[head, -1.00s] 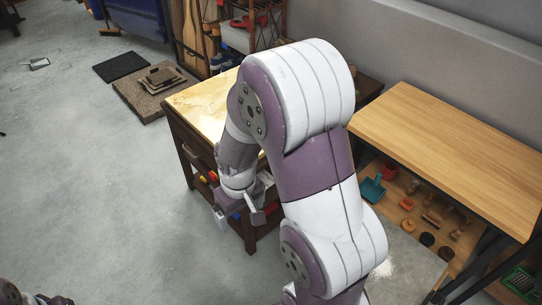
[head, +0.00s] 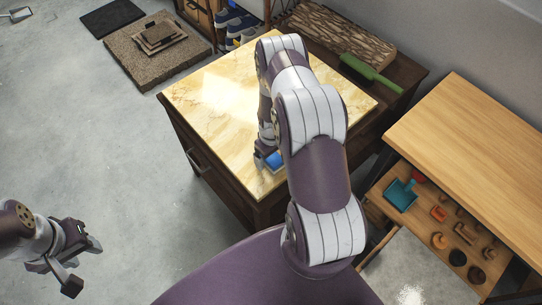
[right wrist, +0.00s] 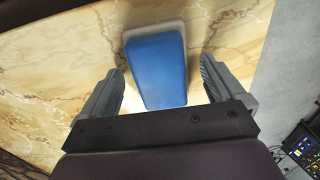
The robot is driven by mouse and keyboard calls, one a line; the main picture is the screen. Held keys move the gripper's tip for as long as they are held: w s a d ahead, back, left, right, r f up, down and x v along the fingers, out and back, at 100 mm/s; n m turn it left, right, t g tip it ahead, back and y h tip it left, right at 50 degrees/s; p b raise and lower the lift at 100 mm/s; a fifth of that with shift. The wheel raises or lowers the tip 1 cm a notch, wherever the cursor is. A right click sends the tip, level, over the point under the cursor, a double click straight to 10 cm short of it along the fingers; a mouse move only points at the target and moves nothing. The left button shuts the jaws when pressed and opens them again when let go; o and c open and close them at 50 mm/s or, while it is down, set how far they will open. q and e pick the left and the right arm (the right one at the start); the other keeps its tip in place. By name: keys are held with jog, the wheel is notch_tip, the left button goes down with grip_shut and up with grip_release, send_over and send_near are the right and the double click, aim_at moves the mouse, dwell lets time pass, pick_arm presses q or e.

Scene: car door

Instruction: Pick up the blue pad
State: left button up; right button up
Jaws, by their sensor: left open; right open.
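The blue pad (head: 274,160) lies on the marble-topped cabinet (head: 207,103), near its front edge, partly hidden by my right arm in the head view. In the right wrist view the blue pad (right wrist: 159,70) has a pale layer along its far edge. My left gripper (head: 82,269) is open and empty over the floor at the lower left.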

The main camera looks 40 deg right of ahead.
jog(key=shift+s+a, duration=0.15)
jog(key=shift+s, duration=0.05)
jog(key=shift+w, duration=0.1)
jog(key=shift+c, duration=0.9)
jog(key=shift+w+d+f, duration=0.15)
jog(key=shift+d, duration=0.05)
jog(key=c, duration=1)
pick_arm(q)
jog(key=shift+s+a, duration=0.1)
pick_arm(e)
jog(key=shift+a, duration=0.1)
jog(key=shift+r, duration=0.2)
